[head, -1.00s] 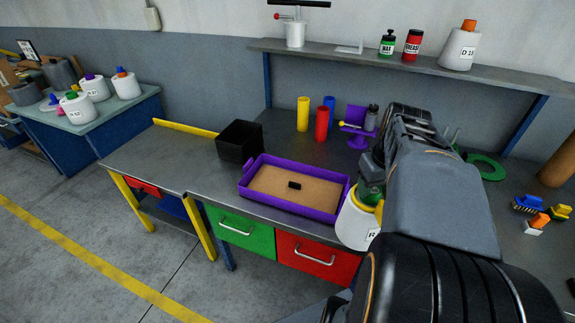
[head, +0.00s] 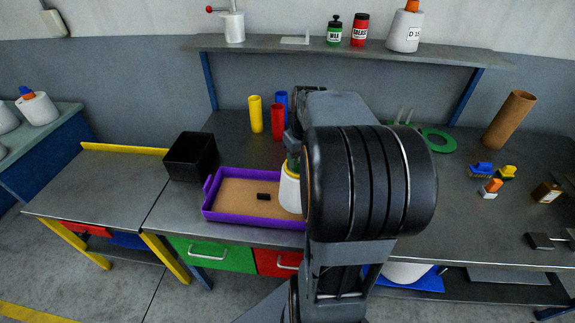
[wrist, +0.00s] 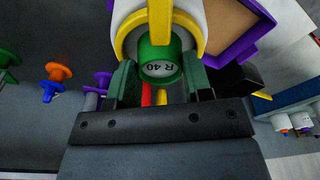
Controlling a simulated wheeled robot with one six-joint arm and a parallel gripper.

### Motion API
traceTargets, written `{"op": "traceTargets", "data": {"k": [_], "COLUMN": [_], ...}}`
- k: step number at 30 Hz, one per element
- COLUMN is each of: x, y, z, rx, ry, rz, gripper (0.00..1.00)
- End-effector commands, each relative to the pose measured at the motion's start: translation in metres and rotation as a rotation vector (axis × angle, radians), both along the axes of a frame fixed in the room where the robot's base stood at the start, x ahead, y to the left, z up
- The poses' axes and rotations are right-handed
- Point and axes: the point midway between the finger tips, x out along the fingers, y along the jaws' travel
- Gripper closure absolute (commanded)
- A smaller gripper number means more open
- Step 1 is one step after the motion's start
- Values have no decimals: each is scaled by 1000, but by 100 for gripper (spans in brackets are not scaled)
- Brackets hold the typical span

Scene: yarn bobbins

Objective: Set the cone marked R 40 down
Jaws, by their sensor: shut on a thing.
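In the head view the cone (head: 289,192) appears upright at the right end of the purple tray (head: 254,222), partly hidden by my arm. I cannot tell whether its base touches anything. The tray also shows beside the cone in the wrist view (wrist: 232,50).
A black bin (head: 190,158) stands left of the tray, and a small black block (head: 263,197) lies inside it. Yellow (head: 255,114) and red (head: 278,122) cylinders stand behind.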

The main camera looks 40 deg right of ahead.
Motion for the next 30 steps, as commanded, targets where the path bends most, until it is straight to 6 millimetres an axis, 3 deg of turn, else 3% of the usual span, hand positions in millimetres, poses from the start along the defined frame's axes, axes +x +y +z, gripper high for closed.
{"op": "traceTargets", "data": {"k": [3,12,20,30], "x": [21,50,60,64], "y": [-3,-7,-9,-9], "z": [-12,-49,-60,-93], "rx": [1,-1,-2,-1], "ry": [2,0,-3,-3], "rz": [1,-4,-5,-5], "gripper": [100,100,100,100]}}
